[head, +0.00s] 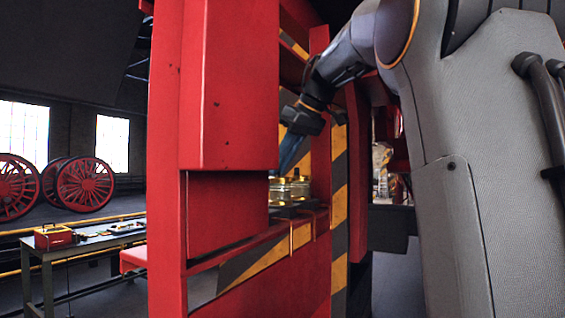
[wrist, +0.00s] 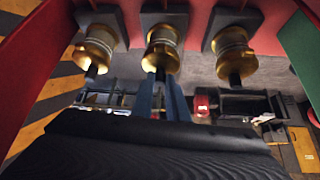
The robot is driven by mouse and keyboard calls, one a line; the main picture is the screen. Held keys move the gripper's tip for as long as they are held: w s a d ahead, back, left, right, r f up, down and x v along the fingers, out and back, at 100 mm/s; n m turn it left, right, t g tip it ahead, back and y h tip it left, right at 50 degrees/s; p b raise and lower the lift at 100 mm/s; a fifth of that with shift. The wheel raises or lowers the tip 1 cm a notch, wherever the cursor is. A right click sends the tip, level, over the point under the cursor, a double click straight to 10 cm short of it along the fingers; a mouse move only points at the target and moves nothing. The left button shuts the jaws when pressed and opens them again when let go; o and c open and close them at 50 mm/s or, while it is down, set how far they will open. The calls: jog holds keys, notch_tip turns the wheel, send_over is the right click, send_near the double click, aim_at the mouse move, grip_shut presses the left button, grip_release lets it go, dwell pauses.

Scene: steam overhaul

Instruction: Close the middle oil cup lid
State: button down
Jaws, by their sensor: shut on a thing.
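Three brass oil cups hang in a row from dark mounts in the wrist view: the left cup (wrist: 92,48), the middle oil cup (wrist: 162,42) and the right cup (wrist: 232,55). My gripper (wrist: 161,80) has its blue fingers at the lower end of the middle cup in this view. They are closed on a part there, which looks like its lid; the fingertips hide most of it. In the head view my gripper (head: 285,168) points down at the brass cups (head: 290,188), which are partly hidden behind a red post.
A thick red post (head: 230,90) stands close to the left of my gripper in the head view. A black-and-yellow striped upright (head: 340,200) is to its right. A workbench (head: 85,242) with a red toolbox (head: 53,237) stands far left.

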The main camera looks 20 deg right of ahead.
jog(key=shift+f, duration=0.1)
dwell(0.3)
jog(key=c, duration=1.7)
grip_release()
jog(key=shift+c, duration=0.2)
jog(key=b+v, duration=0.1)
jog(key=v, duration=0.6)
jog(key=shift+r+b, duration=0.35)
jog(key=shift+r, duration=0.05)
jog(key=shift+s, duration=0.1)
